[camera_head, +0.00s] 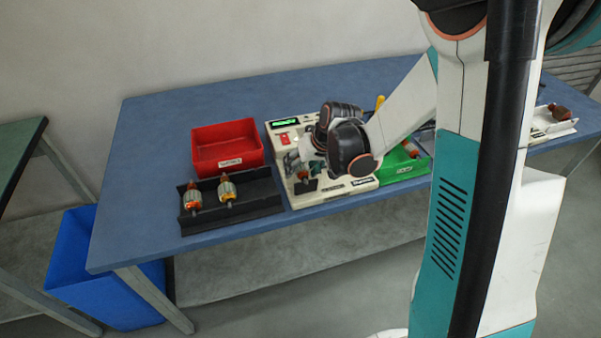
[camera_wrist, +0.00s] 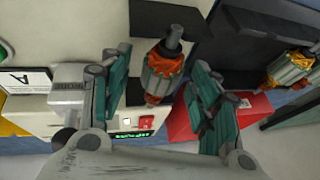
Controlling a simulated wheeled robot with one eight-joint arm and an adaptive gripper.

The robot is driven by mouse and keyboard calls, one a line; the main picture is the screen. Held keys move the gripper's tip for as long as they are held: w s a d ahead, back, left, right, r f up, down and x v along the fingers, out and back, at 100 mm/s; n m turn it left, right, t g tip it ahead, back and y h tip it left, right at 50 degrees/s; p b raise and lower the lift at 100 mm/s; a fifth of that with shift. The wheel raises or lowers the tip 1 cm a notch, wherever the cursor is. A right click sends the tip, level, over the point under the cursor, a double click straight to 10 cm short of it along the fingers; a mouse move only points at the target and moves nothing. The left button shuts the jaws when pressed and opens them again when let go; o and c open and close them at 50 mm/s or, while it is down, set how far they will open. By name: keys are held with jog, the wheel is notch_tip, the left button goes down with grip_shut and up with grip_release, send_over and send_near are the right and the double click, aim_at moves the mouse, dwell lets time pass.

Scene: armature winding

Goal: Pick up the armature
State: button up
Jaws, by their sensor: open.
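An armature (camera_head: 303,176) with orange windings and a metal shaft sits at a black holder (camera_head: 305,187) on the front left of the cream winding machine (camera_head: 335,187). My gripper (camera_head: 301,167) is just over it, partly hiding it in the head view. In the wrist view, my gripper (camera_wrist: 160,90) is open, with one finger on each side of this armature (camera_wrist: 163,72); gaps show on both sides. Two more armatures, one on the left (camera_head: 193,197) and one on the right (camera_head: 227,190), rest in a black tray (camera_head: 262,208); the right one also shows in the wrist view (camera_wrist: 290,68).
A red bin (camera_head: 227,165) stands behind the black tray. A green bin (camera_head: 405,173) with an armature is right of the machine. A white tray (camera_head: 550,130) with a dark reddish part is at far right. The blue table (camera_head: 150,140) is clear at left.

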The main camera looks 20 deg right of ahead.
jog(key=shift+r, duration=0.1)
grip_shut()
